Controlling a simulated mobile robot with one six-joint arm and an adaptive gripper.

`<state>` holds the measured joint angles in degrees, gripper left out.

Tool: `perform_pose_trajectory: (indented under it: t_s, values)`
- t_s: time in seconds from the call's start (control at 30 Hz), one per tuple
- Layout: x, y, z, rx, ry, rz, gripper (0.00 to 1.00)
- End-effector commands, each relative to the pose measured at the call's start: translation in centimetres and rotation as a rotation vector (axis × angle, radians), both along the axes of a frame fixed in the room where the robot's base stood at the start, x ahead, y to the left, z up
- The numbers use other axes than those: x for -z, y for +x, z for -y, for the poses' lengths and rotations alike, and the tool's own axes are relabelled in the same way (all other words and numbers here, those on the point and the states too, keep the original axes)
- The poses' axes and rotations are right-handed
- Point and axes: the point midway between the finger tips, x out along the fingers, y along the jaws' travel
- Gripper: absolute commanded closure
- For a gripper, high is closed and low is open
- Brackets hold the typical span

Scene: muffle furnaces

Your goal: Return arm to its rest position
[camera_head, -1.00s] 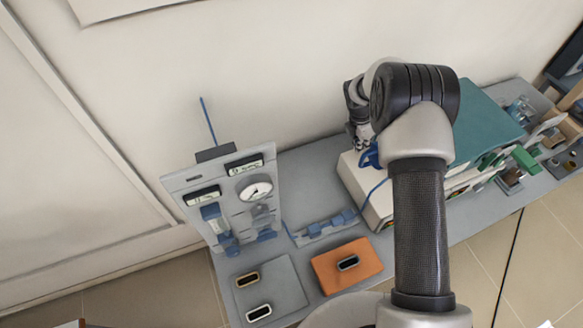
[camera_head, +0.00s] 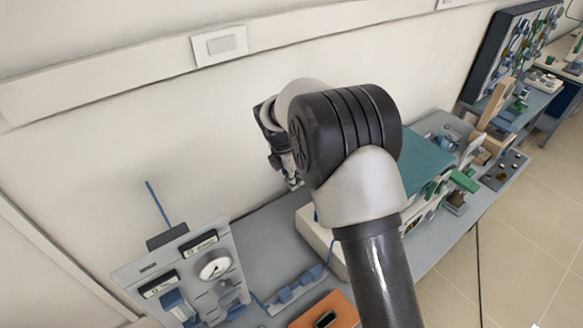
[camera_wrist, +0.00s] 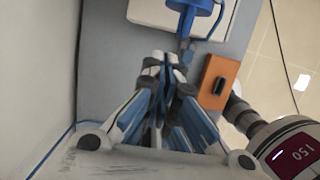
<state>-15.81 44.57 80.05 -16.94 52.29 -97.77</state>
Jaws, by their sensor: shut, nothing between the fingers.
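My arm (camera_head: 345,160) fills the middle of the head view, raised in front of the bench, with its elbow bent. My gripper (camera_head: 293,180) hangs on the far side, partly hidden behind the black joint. In the wrist view my gripper (camera_wrist: 168,64) has its fingers together and holds nothing. It is above the grey bench (camera_wrist: 112,45), between the pale wall and an orange block (camera_wrist: 225,66).
A gauge panel (camera_head: 185,285) stands at the lower left. A white box (camera_head: 313,232) is partly behind my arm, with a teal slab (camera_head: 425,165) beyond. The orange block (camera_head: 308,318) is at the bottom. A pegboard (camera_head: 512,45) stands far right. The floor (camera_head: 525,235) is clear.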

Motion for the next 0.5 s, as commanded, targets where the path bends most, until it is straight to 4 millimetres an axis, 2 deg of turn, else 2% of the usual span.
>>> perform_pose_trajectory:
  t_s: [0.03, 0.2, 0.5]
  values:
    - [-1.3, -0.1, -0.2, -0.001, 0.001, 0.003, 1.00]
    - [-3.8, -0.5, -0.8, 0.000, 0.000, 0.001, 1.00]
    - [-5.1, -0.7, -1.0, 0.003, 0.000, 0.001, 1.00]
